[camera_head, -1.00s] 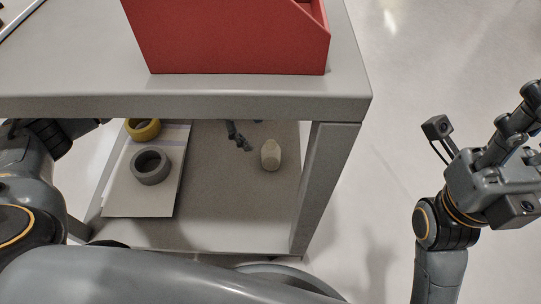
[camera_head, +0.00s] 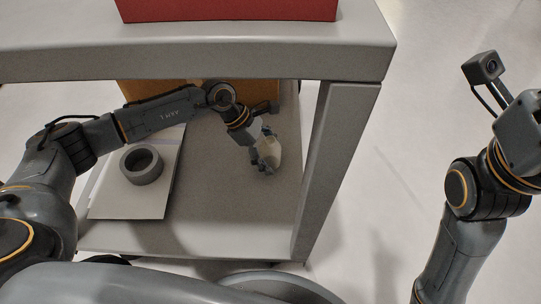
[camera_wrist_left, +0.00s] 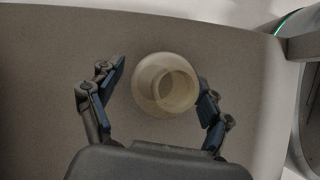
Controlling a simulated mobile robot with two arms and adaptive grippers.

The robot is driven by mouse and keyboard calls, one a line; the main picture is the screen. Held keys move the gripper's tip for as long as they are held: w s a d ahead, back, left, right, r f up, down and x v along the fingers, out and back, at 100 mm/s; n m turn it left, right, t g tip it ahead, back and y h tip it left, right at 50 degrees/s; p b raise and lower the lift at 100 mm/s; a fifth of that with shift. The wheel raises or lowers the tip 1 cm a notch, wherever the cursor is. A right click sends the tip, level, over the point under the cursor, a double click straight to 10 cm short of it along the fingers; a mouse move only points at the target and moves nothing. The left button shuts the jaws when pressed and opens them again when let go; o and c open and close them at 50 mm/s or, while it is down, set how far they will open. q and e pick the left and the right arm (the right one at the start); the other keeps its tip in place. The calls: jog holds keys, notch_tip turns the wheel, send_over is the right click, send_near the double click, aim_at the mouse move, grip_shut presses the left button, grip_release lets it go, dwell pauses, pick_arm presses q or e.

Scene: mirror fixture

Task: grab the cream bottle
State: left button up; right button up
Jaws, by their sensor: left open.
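The cream bottle (camera_head: 270,152) stands on the lower shelf of the grey table, toward its right side. In the left wrist view the bottle (camera_wrist_left: 165,84) is seen from above as a round cream shape. My left gripper (camera_head: 264,160) reaches in under the tabletop and is at the bottle. In the wrist view my left gripper (camera_wrist_left: 160,92) is open, with one finger on each side of the bottle. The right finger is close to the bottle or touching it; a gap shows on the left. My right arm is at the right edge; its fingers are out of view.
A grey tape roll (camera_head: 142,164) lies on a pale board (camera_head: 125,200) left on the shelf. A brown box (camera_head: 200,92) stands behind my left arm. The tabletop (camera_head: 240,52) overhangs the shelf, and a table leg (camera_head: 325,150) stands right of the bottle.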

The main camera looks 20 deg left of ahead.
pick_arm(q)
jog(key=c, duration=1.2)
jog(key=shift+c, duration=0.2)
jog(key=shift+r, duration=0.2)
